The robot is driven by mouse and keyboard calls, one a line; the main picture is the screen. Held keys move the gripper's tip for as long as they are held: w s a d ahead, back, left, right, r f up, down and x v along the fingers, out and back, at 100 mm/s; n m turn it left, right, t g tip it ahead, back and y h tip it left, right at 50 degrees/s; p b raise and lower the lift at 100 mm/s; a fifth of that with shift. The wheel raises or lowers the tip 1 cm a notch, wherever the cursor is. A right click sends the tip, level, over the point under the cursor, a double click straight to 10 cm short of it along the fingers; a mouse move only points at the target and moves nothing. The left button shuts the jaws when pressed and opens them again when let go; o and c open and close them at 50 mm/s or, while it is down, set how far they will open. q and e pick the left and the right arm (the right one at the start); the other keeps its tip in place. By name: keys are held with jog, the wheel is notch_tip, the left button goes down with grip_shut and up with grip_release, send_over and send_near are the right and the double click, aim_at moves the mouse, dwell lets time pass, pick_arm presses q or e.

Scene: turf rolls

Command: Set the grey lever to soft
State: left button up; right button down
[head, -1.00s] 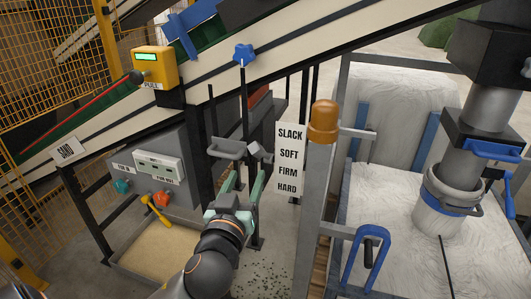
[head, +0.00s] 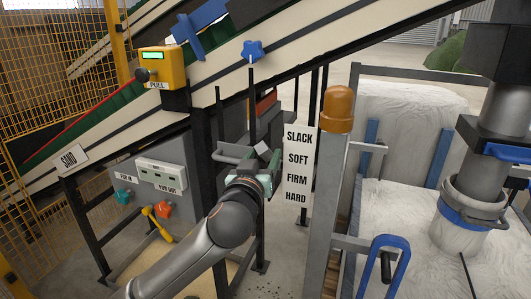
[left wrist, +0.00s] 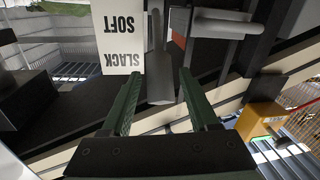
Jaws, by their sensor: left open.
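The grey lever (head: 263,149) has a blocky end beside the white sign (head: 298,165) marked SLACK, SOFT, FIRM, HARD from top to bottom. Its end looks near the upper marks in the head view; I cannot tell the exact setting. My left gripper (head: 262,168) is just below the lever, partly hidden by its own wrist. In the left wrist view, which is upside down, the two green fingers (left wrist: 160,78) are apart. The lever (left wrist: 160,80) shows ahead between them, with the sign (left wrist: 119,35) beside it. Contact cannot be told. My right gripper is not visible.
A grey bar handle (head: 231,153) is close left of the lever. A post with an orange lamp (head: 337,110) stands right of the sign. The conveyor (head: 215,85) slopes above. A yellow PULL box (head: 162,68) and a control panel (head: 160,174) are at left.

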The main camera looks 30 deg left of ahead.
pick_arm(q)
jog(key=shift+x, duration=1.4)
grip_shut()
dwell(0.5)
